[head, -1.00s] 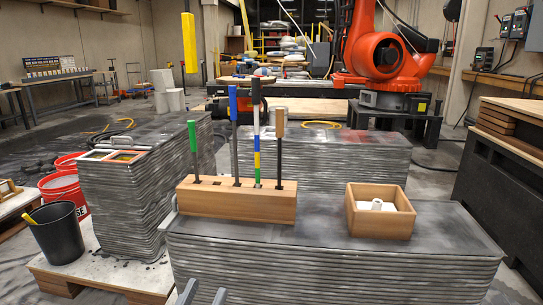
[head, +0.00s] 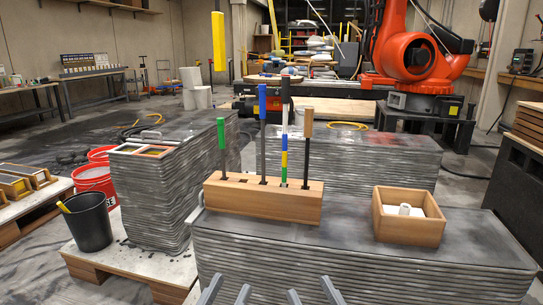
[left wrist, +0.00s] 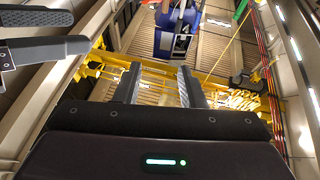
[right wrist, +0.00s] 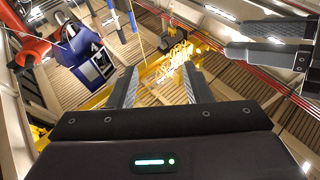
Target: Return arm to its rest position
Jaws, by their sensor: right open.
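My left gripper (head: 226,292) and right gripper (head: 312,292) show only as fingertips at the bottom edge of the head view, side by side in front of the near grey layered block (head: 370,270). In the left wrist view my left gripper (left wrist: 157,82) has its fingers apart with nothing between them. In the right wrist view my right gripper (right wrist: 161,82) is also open and empty. Each wrist view shows the other gripper's fingers at an upper corner. My arms themselves are hidden in the head view.
A wooden block (head: 262,200) holding several upright tools and a wooden box (head: 408,226) with white pieces stand on the near layered block. A black bucket (head: 86,222) stands on a pallet at left. An orange robot arm (head: 415,55) stands behind.

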